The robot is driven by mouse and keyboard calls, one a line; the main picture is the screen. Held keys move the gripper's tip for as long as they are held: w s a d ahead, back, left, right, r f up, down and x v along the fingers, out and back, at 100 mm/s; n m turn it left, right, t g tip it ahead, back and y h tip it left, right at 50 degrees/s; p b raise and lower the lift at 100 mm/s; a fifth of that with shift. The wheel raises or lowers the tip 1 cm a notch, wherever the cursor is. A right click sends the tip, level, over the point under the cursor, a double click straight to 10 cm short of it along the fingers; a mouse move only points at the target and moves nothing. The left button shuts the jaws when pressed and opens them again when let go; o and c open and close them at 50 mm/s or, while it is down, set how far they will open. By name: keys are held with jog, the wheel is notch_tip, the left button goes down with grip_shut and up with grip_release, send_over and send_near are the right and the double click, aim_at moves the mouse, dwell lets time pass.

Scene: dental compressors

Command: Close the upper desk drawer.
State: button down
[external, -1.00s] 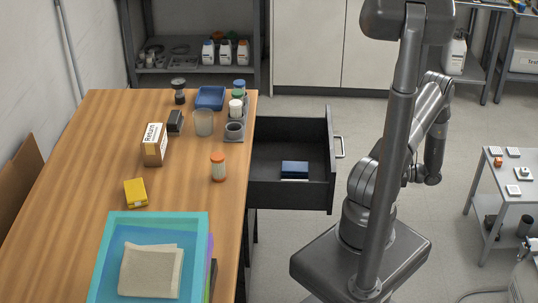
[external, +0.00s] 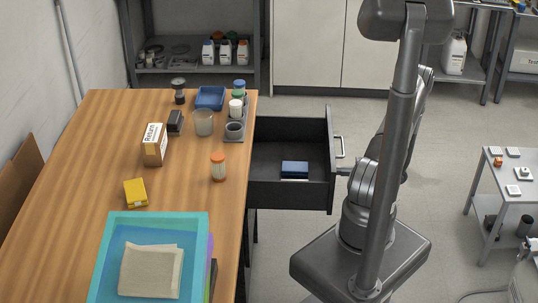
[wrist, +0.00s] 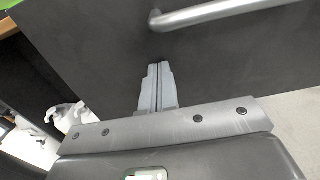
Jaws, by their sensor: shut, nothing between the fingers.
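The upper desk drawer (external: 262,196) is pulled out to the right of the wooden desk (external: 110,180). Its inside is dark, and a dark blue box (external: 295,168) lies in it. A silver bar handle (external: 340,148) is on its front; the handle also crosses the top of the wrist view (wrist: 215,12). My gripper (external: 341,172) is at the outer side of the drawer front, just below the handle in the picture, mostly hidden behind my arm and column. In the wrist view my gripper's fingers (wrist: 158,72) are together and empty, pointing at the dark drawer front (wrist: 115,50). I cannot tell whether they touch it.
A teal tray (external: 100,262) with a folded cloth, a carton (external: 154,144), a yellow box (external: 135,193) and several containers stand on the desk. A grey side table (external: 506,205) is at the right. The floor between is mostly clear.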

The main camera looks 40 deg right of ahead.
jog(key=x, duration=3)
jog(key=v, duration=1.5)
jog(key=shift+a, duration=0.1)
